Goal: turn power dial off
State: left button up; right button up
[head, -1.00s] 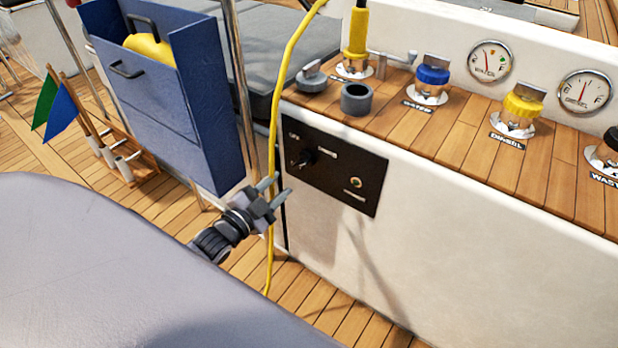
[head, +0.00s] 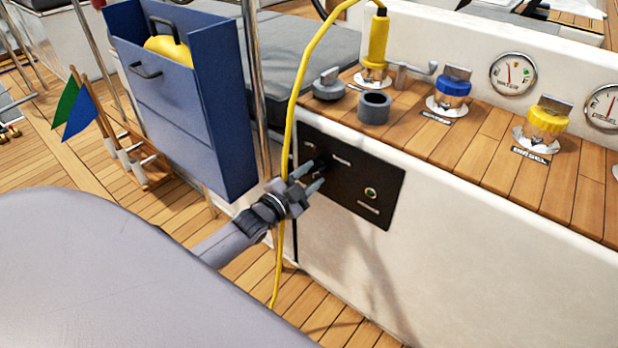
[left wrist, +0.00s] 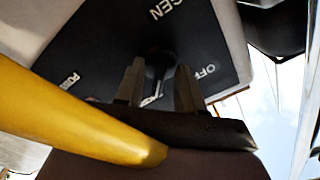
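The power dial (head: 321,163) is a small black knob at the upper left of the black panel (head: 384,212) on the white cockpit side. In the left wrist view the dial (left wrist: 160,58) is dark, and the panel (left wrist: 100,45) carries white lettering, including "OFF" to its right. My left gripper (head: 313,177) is close in front of the dial and partly covers it in the head view. In the left wrist view its fingers (left wrist: 158,88) are apart, one on each side of the dial's line; contact cannot be told. My right gripper is not in view.
A yellow cable (head: 290,125) hangs beside my left gripper and crosses close in the left wrist view (left wrist: 70,115). A blue box (head: 185,125) stands to the left. A small round indicator (head: 370,193) is right of the dial. Deck caps line the wooden ledge (head: 480,150) above.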

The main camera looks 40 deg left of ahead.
pick_arm(q)
grip_shut()
